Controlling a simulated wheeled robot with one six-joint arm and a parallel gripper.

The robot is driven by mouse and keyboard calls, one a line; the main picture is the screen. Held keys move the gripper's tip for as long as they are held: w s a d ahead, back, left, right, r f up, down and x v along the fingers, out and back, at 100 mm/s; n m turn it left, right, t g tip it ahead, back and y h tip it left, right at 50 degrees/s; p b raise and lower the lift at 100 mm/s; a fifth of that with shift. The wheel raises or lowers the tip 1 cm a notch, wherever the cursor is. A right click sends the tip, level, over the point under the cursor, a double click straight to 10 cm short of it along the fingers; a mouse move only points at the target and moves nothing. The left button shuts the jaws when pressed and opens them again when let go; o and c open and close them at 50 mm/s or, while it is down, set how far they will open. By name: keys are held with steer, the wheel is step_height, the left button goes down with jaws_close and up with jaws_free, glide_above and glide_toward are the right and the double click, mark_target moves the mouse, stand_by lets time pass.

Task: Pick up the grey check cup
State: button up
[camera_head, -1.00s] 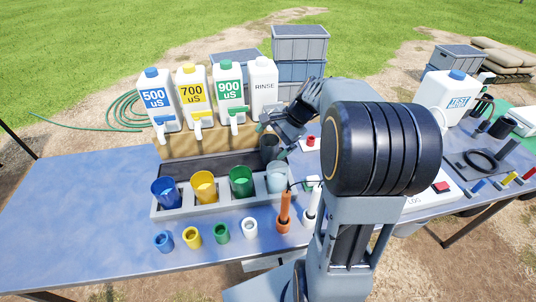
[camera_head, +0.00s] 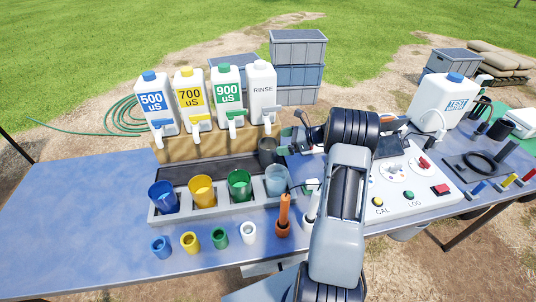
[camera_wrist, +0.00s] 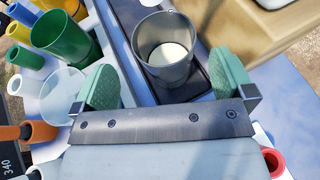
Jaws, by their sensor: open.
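The grey check cup (camera_head: 268,151) is dark grey and stands upright at the right end of the dark strip behind the cup rack. In the wrist view the grey check cup (camera_wrist: 164,68) shows from above, with a pale round bottom inside. My gripper (camera_head: 291,134) is just right of the cup in the head view. In the wrist view my gripper (camera_wrist: 168,80) is open and empty, its green pads apart on either side of the cup's near part. I cannot tell whether a pad touches the cup.
A rack (camera_head: 213,209) holds blue, yellow, green and clear cups. Several small cups and an orange probe (camera_head: 284,212) stand in front. White jugs, including the RINSE jug (camera_head: 262,88), stand on a wooden block (camera_head: 190,146) behind. A control box (camera_head: 405,180) is right. The table's left is clear.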

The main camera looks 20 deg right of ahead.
mark_target(268, 144)
steer(key=shift+f+p+x, duration=0.2)
steer(key=shift+p+x, duration=0.9)
steer(key=shift+x, duration=2.45)
steer(key=shift+w+d, duration=0.1)
steer(key=shift+d, duration=0.05)
steer(key=c, duration=1.1)
steer(key=shift+c, duration=0.2)
